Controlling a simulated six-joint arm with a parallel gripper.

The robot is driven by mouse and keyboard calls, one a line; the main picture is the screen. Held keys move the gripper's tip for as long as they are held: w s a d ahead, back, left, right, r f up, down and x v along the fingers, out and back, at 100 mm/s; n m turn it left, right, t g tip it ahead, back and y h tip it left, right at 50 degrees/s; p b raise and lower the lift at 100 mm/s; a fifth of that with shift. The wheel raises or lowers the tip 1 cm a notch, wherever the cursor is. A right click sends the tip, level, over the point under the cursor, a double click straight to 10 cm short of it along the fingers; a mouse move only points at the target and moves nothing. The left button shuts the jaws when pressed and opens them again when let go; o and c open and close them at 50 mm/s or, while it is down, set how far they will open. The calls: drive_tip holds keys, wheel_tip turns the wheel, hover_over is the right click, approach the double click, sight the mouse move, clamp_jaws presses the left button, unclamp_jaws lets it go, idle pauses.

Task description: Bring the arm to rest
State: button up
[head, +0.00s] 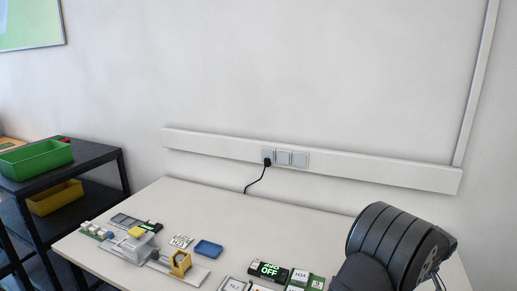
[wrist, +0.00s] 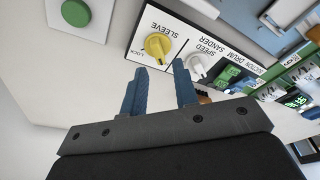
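My gripper (wrist: 159,66) shows in the wrist view as two blue fingers on a dark bar. The fingers stand apart with nothing held between them. Their tips point toward a panel (wrist: 181,62) with a yellow knob marked SLEEVE (wrist: 157,47) and a white knob marked SPEED (wrist: 197,68). The knobs appear beyond the tips; I see no grip on either. In the head view a dark, ribbed part of my arm stands over the right front of the table, and my gripper is not visible there.
A green round button (wrist: 76,13) sits beside the panel. In the head view the light table (head: 190,195) carries a grey fixture with a yellow block (head: 180,263), a blue tray (head: 208,248) and labelled boxes (head: 268,271). A black shelf (head: 97,153) with a green bin (head: 36,159) stands left.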

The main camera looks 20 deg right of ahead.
wheel_tip(320, 180, down, 4)
drive_tip(key=shift+r, duration=0.25)
drive_tip(key=shift+f, duration=0.2)
drive_tip(key=shift+m, duration=0.6)
drive_tip(key=shift+r, duration=0.25)
drive_tip(key=r, duration=0.6)
drive_tip(key=shift+w+r, duration=0.2)
drive_tip(key=shift+w, duration=0.1)
